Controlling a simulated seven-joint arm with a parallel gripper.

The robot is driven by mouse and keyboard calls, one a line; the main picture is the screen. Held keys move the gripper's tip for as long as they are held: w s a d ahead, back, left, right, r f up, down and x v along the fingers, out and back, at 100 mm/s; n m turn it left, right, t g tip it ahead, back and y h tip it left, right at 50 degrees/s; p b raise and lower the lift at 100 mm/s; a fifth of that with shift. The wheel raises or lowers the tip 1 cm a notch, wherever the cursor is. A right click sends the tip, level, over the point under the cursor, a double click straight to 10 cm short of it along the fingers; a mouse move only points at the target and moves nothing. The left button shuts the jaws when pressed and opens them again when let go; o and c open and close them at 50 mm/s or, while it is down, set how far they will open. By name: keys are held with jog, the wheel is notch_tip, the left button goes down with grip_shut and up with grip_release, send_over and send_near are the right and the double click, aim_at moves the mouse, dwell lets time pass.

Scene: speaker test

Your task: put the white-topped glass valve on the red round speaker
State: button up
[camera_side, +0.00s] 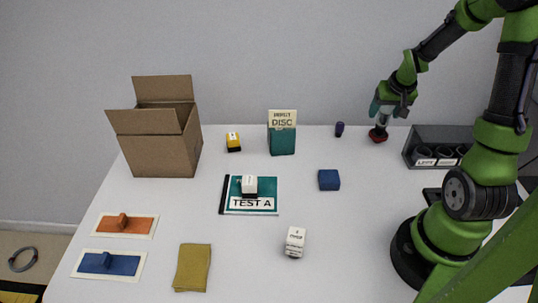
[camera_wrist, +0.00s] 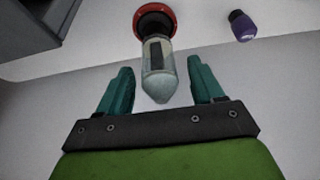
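A pale, clear-grey glass valve (camera_wrist: 158,78) with a dark strip and a whitish rounded top shows in the wrist view. Its far end meets a red round speaker (camera_wrist: 172,20) with a dark middle, and it appears to stand on it. In the side view the dark red speaker (camera_side: 378,136) is on the table at the back right, with the valve (camera_side: 382,121) upright above it, partly hidden by my gripper. My gripper (camera_wrist: 160,66) is open, with its teal fingers on either side of the valve and visible gaps between. In the side view my gripper (camera_side: 383,108) is directly above the speaker.
A small dark purple object (camera_side: 339,129) stands left of the speaker. A dark tray (camera_side: 415,138) with several round items is to the right. A green-and-cream box (camera_side: 282,140), a blue block (camera_side: 329,180) and an open cardboard box (camera_side: 155,150) stand further left.

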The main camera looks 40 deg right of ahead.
jog(key=v, duration=1.2)
jog(key=s+a+r+n+t+y, duration=0.1)
jog(key=a+r+n+t+y, duration=0.1)
jog(key=a, duration=1.2)
jog(key=s+a+r+n+t+y, duration=0.1)
jog(key=a+r+n+t+y, duration=0.1)
jog(key=a, duration=1.1)
jog(key=shift+a+r+n+y, duration=0.4)
jog(key=shift+r+n+y, duration=0.1)
